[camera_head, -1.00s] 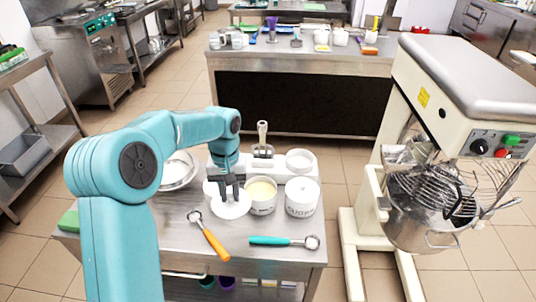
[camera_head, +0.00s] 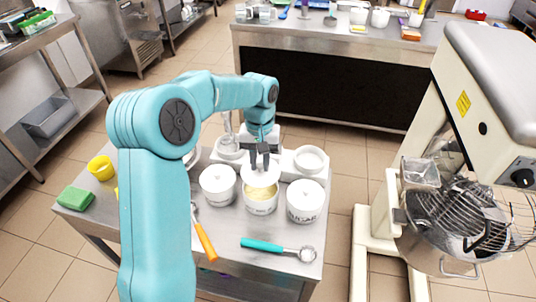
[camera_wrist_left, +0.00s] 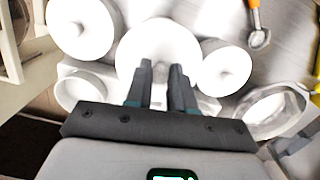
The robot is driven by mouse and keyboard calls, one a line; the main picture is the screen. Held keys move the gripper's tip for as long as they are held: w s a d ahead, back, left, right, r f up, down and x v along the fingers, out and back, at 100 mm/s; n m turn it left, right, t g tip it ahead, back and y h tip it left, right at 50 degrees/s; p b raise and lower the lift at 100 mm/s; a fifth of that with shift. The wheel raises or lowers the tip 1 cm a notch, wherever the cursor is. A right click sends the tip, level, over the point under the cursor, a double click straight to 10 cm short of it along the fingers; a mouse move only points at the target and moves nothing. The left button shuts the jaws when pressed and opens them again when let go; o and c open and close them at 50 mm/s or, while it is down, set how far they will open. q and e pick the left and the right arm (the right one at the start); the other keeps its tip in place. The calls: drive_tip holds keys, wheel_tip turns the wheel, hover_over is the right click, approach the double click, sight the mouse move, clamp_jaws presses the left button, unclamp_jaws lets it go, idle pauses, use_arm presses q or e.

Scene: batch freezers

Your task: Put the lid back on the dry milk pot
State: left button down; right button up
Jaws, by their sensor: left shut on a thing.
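The open dry milk pot (camera_head: 261,207) is a white tub of pale cream powder, in the middle of a row of pots on the steel table. My left gripper (camera_head: 262,160) is shut on the white round lid (camera_head: 260,178). The lid is over the back part of the pot's mouth, with powder showing in front of it. I cannot tell whether it touches the rim. In the left wrist view the lid (camera_wrist_left: 158,45) is a broad white disc at the fingertips (camera_wrist_left: 160,72) and hides the pot. My right gripper is out of view.
Lidded white pots stand close by on the left (camera_head: 218,186) and right (camera_head: 305,202). A white holder with round openings (camera_head: 310,158) is behind. An orange-handled scoop (camera_head: 206,243) and a teal-handled scoop (camera_head: 262,244) lie in front. A mixer (camera_head: 480,120) stands at right.

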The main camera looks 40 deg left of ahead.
sight(259, 175)
use_arm(q)
drive_tip(key=shift+w+a+f, duration=0.1)
drive_tip(key=shift+w+f, duration=0.05)
drive_tip(key=shift+w, duration=0.2)
drive_tip(key=shift+w+a+f, duration=0.1)
drive_tip(key=shift+a+f, duration=0.05)
drive_tip(key=shift+f, duration=0.05)
drive_tip(key=shift+s+f+b, duration=0.25)
drive_tip(key=shift+s+b, duration=0.25)
drive_tip(key=shift+s+f+b, duration=0.1)
drive_tip(key=shift+f+b, duration=0.15)
drive_tip(key=shift+b, duration=0.05)
drive_tip(key=f+b, duration=0.2)
drive_tip(key=f, duration=0.1)
drive_tip(key=shift+w+f, duration=0.1)
drive_tip(key=shift+w, duration=0.2)
drive_tip(key=shift+s+f+b, duration=0.3)
drive_tip(key=shift+f+b, duration=0.25)
drive_tip(key=shift+b, duration=0.05)
drive_tip(key=shift+w+f, duration=0.1)
drive_tip(key=shift+f, duration=0.1)
drive_tip(key=shift+w+f, duration=0.15)
drive_tip(key=shift+w, duration=0.1)
drive_tip(key=shift+s, duration=0.2)
drive_tip(key=shift+w, duration=0.1)
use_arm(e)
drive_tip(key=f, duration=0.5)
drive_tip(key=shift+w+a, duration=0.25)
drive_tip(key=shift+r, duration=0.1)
